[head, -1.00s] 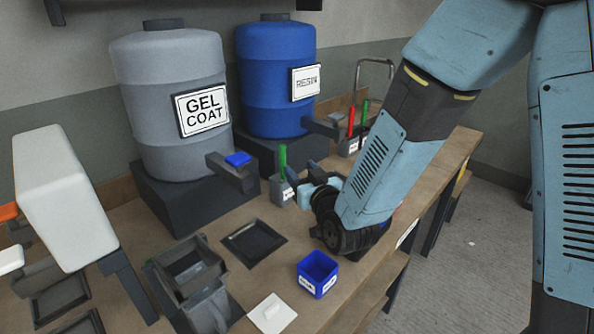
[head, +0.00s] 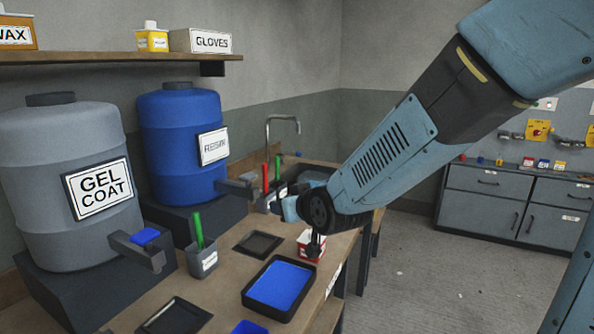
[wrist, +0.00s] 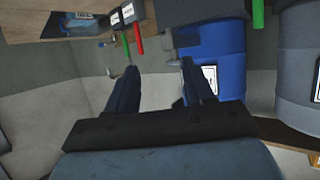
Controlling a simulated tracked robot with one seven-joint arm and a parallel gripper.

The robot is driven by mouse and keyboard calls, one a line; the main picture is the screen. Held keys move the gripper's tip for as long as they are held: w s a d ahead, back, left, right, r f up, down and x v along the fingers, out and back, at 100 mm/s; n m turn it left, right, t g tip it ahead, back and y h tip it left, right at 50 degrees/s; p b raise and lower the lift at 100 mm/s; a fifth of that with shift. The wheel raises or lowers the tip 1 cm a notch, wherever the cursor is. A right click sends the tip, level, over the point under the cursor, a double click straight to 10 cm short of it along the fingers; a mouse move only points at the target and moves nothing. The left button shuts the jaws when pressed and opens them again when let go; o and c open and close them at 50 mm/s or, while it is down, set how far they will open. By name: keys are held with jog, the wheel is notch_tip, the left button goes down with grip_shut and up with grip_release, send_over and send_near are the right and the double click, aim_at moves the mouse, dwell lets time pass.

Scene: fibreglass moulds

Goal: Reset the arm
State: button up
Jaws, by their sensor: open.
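My gripper (wrist: 160,78) is open and empty in the wrist view, its two dark fingers apart with bare wall between them. In the head view my arm reaches in from the upper right, and its wrist is above the bench (head: 222,272). My gripper points left toward the drums there and is partly hidden by the wrist. The wrist view is upside down, with the bench at the top and the blue resin drum (wrist: 222,62) behind the right finger.
The grey gel coat drum (head: 62,150) and blue resin drum (head: 180,130) stand at the back left. A black tray with blue inside (head: 280,285), a grey cup (head: 202,260) and a red-and-white box (head: 312,243) are on the bench. Grey cabinets (head: 480,200) stand far right.

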jog(key=s+d+r+m+g+h, duration=0.15)
jog(key=s+d, duration=0.25)
jog(key=d, duration=0.4)
jog(key=s+d+r+m+g+h, duration=0.1)
jog(key=s+d+r+m+h, duration=0.15)
jog(key=d, duration=0.65)
jog(key=s+d+r+m+g+h, duration=0.1)
jog(key=s+d, duration=0.3)
jog(key=s, duration=0.3)
jog(key=s+d+r+g+h, duration=0.1)
jog(key=s+d+g, duration=0.1)
jog(key=s+d, duration=0.2)
jog(key=s, duration=0.2)
jog(key=shift+s+d+r+m, duration=0.2)
jog(key=shift+s+d+m, duration=0.15)
jog(key=shift+d+m, duration=0.05)
jog(key=shift+g, duration=0.25)
